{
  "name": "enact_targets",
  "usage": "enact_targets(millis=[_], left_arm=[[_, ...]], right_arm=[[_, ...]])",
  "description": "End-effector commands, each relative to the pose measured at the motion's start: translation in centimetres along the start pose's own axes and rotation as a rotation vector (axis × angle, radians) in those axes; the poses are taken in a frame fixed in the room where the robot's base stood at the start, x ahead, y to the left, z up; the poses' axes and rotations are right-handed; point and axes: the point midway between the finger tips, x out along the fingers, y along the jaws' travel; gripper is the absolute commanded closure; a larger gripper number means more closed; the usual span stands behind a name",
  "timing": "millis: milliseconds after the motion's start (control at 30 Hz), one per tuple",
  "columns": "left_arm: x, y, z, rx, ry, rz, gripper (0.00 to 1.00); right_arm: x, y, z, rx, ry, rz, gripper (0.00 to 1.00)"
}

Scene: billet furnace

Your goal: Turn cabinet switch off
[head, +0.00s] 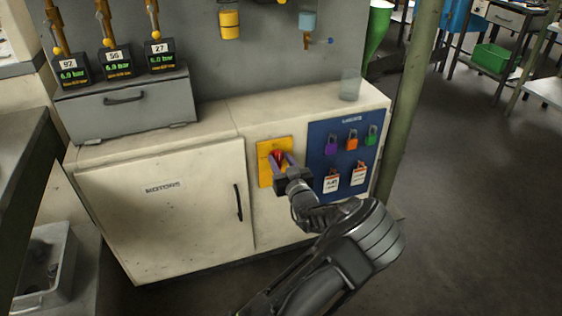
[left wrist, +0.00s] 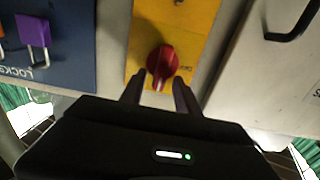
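A red rotary switch knob (head: 279,156) sits on a yellow plate (head: 266,177) on the front of the cream cabinet. The knob (left wrist: 162,62) also shows in the left wrist view, with its pale mark toward the gripper. My left gripper (head: 282,162) is in front of the plate, its fingers toward the knob. In the left wrist view the two fingers (left wrist: 158,90) are apart, one near each side of the knob's lower part. I cannot tell whether they touch it. My right gripper is in neither view.
A blue lockout board (head: 325,169) with padlocks and tags is right of the switch. A cabinet door (head: 180,222) with a black handle (head: 239,203) is to its left. A clear cup (head: 350,85) stands on the cabinet top. A green post (head: 409,110) rises at the right.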

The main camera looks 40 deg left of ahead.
Motion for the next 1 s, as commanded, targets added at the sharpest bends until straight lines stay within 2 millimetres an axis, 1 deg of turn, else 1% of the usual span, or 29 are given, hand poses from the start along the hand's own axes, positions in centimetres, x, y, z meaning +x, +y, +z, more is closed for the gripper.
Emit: enact_targets(millis=[33,67,500,1000], left_arm=[[-0.02,0.01,0.00,0.000,0.000,0.000,0.63],[-0.02,0.01,-0.01,0.000,0.000,0.000,0.65],[-0.04,0.02,-0.01,-0.001,0.000,0.000,1.00],[-0.04,0.00,0.02,-0.011,0.000,0.000,1.00]], right_arm=[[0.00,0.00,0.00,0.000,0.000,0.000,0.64],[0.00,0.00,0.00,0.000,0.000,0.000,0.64],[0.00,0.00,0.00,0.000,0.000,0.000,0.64],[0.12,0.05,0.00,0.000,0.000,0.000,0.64]])
